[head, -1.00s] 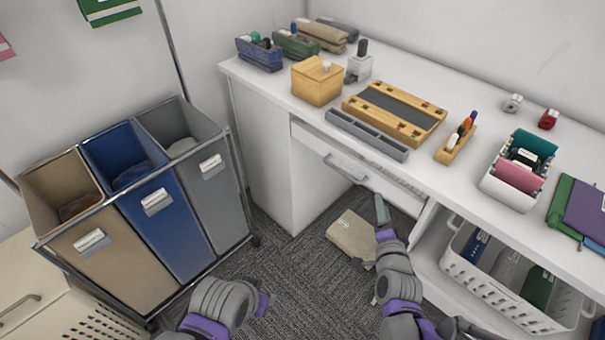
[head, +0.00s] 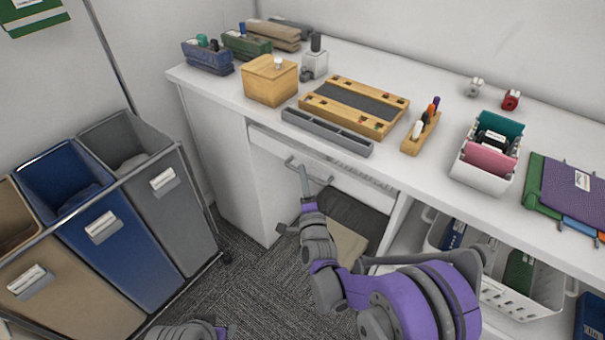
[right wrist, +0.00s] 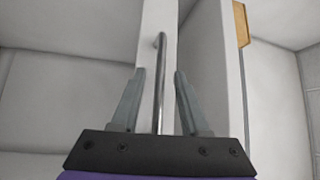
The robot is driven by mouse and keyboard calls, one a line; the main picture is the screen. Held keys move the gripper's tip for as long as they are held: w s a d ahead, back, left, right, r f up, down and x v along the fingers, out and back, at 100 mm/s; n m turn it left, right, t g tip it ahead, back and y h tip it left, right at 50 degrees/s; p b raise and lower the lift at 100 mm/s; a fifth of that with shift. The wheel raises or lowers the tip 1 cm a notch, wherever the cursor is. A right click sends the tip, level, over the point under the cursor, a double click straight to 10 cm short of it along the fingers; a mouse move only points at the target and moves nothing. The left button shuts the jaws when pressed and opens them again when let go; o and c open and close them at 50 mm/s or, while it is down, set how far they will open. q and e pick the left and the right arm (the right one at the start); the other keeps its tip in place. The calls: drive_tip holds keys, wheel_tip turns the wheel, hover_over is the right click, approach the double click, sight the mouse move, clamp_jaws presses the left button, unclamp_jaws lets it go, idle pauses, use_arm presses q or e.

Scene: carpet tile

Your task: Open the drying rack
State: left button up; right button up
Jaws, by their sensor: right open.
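Nothing in view is plainly a drying rack. Under the white desk is a pull-out front (head: 268,143) with a metal bar handle (head: 291,163). The front looks closed against the desk. My right gripper (head: 306,180) is at this handle, its fingers open. In the right wrist view the handle (right wrist: 161,60) runs upright between the two spread fingers of the right gripper (right wrist: 158,85), with gaps on both sides. Only a piece of my left arm shows at the bottom edge of the head view; its fingers are not visible.
The desk top (head: 440,160) holds a wooden board (head: 350,105), a grey tray (head: 325,133), a wooden box (head: 270,80) and a pen holder (head: 420,132). Sorting bins (head: 95,225) stand at left. A white basket (head: 520,297) sits below at right. Carpet is clear between.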

drive_tip(key=shift+x, duration=0.95)
drive_tip(key=shift+c, duration=0.3)
clamp_jaws()
idle(0.5)
